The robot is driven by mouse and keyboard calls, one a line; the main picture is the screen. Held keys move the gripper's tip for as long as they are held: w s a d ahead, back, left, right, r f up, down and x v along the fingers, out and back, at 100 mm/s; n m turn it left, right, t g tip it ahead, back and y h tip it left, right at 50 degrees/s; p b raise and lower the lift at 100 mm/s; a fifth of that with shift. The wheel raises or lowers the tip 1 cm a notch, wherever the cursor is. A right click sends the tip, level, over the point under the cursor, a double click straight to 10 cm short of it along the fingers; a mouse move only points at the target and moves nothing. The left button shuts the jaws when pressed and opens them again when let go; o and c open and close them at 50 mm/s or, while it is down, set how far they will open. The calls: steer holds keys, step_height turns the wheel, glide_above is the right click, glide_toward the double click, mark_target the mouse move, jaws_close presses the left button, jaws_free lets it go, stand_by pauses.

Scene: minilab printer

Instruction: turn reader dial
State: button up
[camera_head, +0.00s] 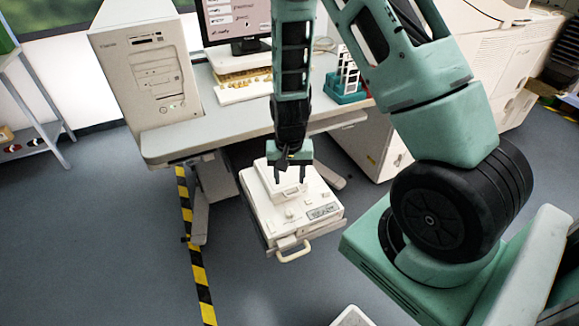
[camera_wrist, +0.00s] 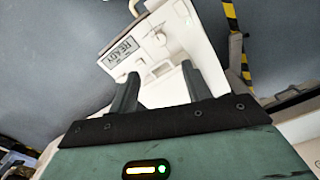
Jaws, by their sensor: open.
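The reader (camera_head: 318,222) is a white box with a pale handle at its front, standing low in front of the desk. Its top also fills the upper middle of the wrist view (camera_wrist: 180,20), where its display (camera_wrist: 120,50) reads READY. A small pale knob (camera_wrist: 160,38), perhaps the dial, sits beside the display; a small raised knob also shows on the reader's top in the head view (camera_head: 289,213). My gripper (camera_head: 290,178) points down over the rear part of the reader. Its fingers are apart in the wrist view (camera_wrist: 160,70), with white reader parts seen between them. I cannot tell whether they touch it.
The desk (camera_head: 225,125) behind holds a beige computer tower (camera_head: 150,75), a monitor (camera_head: 236,20), a keyboard (camera_head: 245,92) and a green rack (camera_head: 347,85). A white cabinet (camera_head: 370,145) stands behind at the right.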

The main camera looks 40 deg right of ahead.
steer(key=shift+r, duration=1.45)
